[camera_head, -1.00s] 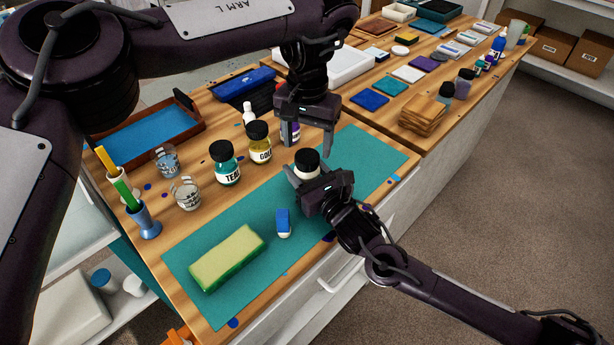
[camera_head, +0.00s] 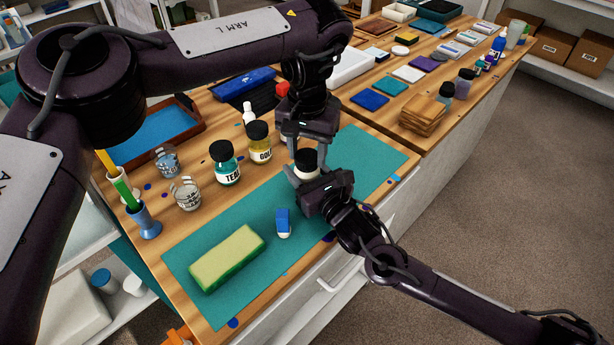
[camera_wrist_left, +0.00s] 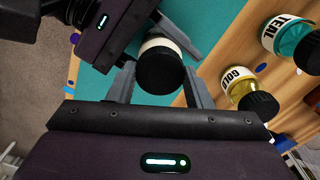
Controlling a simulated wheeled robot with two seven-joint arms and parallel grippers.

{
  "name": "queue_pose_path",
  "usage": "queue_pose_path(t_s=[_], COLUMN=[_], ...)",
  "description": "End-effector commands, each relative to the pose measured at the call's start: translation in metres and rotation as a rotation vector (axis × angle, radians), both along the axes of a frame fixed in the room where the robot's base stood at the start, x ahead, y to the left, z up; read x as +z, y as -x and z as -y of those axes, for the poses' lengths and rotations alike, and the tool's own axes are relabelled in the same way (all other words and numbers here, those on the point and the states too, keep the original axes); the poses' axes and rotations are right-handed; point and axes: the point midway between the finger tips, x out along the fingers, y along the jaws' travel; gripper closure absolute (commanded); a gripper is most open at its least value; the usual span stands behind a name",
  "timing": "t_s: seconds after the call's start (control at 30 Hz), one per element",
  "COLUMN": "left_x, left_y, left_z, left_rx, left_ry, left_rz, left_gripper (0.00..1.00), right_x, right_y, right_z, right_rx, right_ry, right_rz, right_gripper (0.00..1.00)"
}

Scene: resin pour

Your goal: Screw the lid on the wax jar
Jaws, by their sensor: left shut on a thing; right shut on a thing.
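The wax jar (camera_head: 301,173) is a small pale jar standing upright at the far part of the teal mat. Its black lid (camera_head: 306,158) sits on top. My right gripper (camera_head: 305,177) is shut around the jar body from the front. My left gripper (camera_head: 307,150) comes down from above, shut on the lid. In the left wrist view the round black lid (camera_wrist_left: 160,70) lies between the left fingers (camera_wrist_left: 160,88), with the pale jar (camera_wrist_left: 158,43) beyond it in the right gripper. The lid's thread is hidden.
Teal (camera_head: 227,170) and gold (camera_head: 259,146) jars stand close left of the grippers. Glass cups (camera_head: 186,194) stand further left. The mat's right part is clear.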

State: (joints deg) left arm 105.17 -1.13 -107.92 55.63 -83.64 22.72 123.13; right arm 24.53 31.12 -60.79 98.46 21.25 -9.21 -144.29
Motion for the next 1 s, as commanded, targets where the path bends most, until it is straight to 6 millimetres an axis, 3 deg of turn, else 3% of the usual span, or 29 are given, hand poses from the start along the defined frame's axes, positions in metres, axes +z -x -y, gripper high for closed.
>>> queue_pose_path(t_s=[0.13, 0.27, 1.0], left_x=[0.0, -0.0001, -0.0011], left_y=[-0.0002, -0.0002, -0.0004], left_z=[-0.0003, -0.0003, -0.0006], left_rx=[-0.075, -0.307, -1.984], left_ry=[-0.001, -0.001, -0.002], left_rz=[0.0, 0.001, 0.0], left_gripper=[0.82, 0.82, 0.82], right_x=[-0.0002, -0.0002, -0.0002], right_y=[0.0, 0.0, 0.0001], right_z=[0.0002, 0.0002, 0.0003], right_rx=[0.0, -0.001, 0.0], right_ry=[0.0, 0.0, 0.0], right_rz=[0.0, 0.0, 0.0], right_gripper=[1.0, 1.0, 1.0])
